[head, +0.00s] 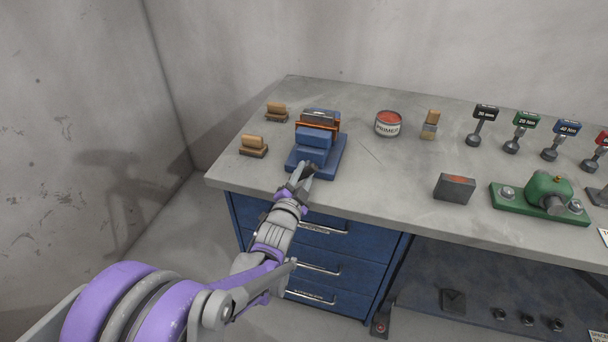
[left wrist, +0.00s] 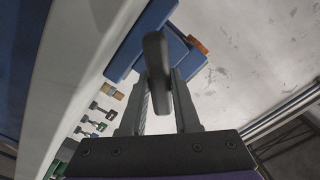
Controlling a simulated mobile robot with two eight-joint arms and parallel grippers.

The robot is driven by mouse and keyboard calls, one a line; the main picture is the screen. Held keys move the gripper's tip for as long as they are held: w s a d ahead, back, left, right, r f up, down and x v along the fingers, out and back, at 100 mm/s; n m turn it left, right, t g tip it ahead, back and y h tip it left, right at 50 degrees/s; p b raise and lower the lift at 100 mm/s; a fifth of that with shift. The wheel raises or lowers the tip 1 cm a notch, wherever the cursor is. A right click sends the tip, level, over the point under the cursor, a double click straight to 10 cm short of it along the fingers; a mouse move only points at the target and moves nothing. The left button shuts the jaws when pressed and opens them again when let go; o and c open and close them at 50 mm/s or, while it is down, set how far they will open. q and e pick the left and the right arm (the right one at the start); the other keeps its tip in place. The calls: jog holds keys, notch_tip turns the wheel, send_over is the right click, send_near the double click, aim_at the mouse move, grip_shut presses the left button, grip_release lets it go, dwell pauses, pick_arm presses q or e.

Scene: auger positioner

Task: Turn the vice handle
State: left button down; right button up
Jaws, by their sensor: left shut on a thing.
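The blue vice (head: 316,138) stands on the left part of the grey workbench, with an orange-edged piece (head: 318,124) at its jaws. My left gripper (head: 303,175) reaches the front of the vice from the near side. In the left wrist view my left gripper (left wrist: 162,90) is shut on the dark vice handle (left wrist: 155,55), which stands between its fingers. Blue vice body (left wrist: 178,48) shows behind the handle. In the head view the gripper partly hides the handle. My right gripper is in neither view.
A grey block (head: 454,187) and a green device (head: 540,199) are farther right. Blue drawers (head: 315,262) are below the bench top (head: 375,190).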

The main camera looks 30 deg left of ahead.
pick_arm(q)
jog(key=shift+m, duration=0.5)
jog(key=c, duration=0.6)
grip_release()
jog(key=shift+c, duration=0.2)
jog(key=v, duration=1.1)
jog(key=shift+w, duration=0.1)
